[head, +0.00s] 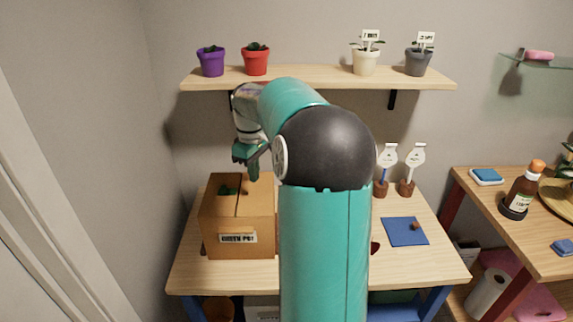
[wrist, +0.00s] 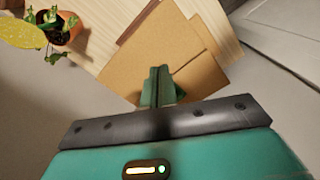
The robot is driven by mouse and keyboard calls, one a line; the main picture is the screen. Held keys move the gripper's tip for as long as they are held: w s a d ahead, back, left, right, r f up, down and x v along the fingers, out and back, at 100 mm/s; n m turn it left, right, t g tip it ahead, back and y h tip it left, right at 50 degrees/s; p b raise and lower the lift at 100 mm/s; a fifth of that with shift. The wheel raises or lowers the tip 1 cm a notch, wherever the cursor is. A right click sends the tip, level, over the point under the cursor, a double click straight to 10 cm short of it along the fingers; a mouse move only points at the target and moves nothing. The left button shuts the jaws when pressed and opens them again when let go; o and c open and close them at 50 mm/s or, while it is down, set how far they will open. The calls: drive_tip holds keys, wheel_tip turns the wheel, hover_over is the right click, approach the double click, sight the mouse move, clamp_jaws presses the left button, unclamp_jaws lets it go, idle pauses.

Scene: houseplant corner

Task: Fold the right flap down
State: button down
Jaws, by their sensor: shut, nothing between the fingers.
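A brown cardboard box (head: 222,238) with a printed label on its front stands on the left of the wooden table. In the head view a dark seam runs from back to front across its top, with a bit of green showing left of it. The right flap (head: 258,200) appears right of that seam; its exact angle is hard to tell. My gripper (head: 252,168) is over the back of the box, fingers pointing down. In the wrist view my shut, empty fingers are in front of cardboard panels (wrist: 150,50); whether they touch is unclear.
My arm hides the middle of the table. A shelf (head: 310,75) with several potted plants is on the wall above. A blue mat (head: 404,231) and two white plant markers (head: 387,157) are to the right. A potted plant (wrist: 65,30) shows in the wrist view.

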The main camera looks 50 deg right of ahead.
wheel_tip(320, 180, up, 7)
idle(0.8)
idle(0.5)
